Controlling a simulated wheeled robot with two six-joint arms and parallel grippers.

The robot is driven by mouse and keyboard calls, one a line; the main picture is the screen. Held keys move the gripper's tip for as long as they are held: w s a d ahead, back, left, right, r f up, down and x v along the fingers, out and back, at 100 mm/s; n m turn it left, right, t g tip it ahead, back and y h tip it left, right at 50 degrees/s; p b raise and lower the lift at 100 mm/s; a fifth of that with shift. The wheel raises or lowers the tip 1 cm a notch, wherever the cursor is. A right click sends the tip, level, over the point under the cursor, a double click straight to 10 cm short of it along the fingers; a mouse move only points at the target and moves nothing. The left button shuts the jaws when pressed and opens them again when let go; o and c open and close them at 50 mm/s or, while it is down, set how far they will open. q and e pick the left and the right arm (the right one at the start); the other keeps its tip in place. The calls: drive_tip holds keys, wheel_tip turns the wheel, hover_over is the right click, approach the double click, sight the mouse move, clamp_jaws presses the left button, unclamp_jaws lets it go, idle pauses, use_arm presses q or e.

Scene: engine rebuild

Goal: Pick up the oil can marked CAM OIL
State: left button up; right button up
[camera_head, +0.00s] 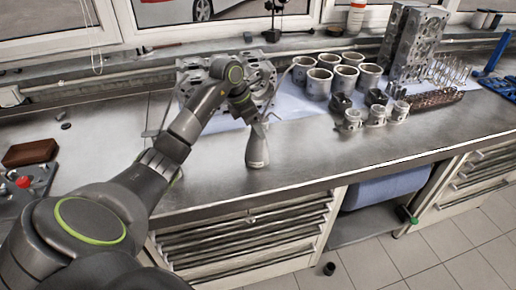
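A small grey can (257,150) with a narrowing top is on the metal workbench (300,165), near its front edge. It looks like an oil can; no marking can be read on it, so I cannot tell whether it says CAM OIL. My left gripper (253,116) points down at the top of this can, and the arm comes in from the lower left. The fingers are small and overlap the can's top, so whether they are closed on it cannot be told. My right gripper is out of view.
An engine head (262,80) lies behind the gripper. Several metal cylinders (319,84) and pistons (352,121) stand to the right, with an upright engine block (413,42) behind. A brown box (30,152) is at far left. The bench right of the can is clear.

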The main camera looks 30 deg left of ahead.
use_arm(q)
clamp_jaws()
idle(0.4)
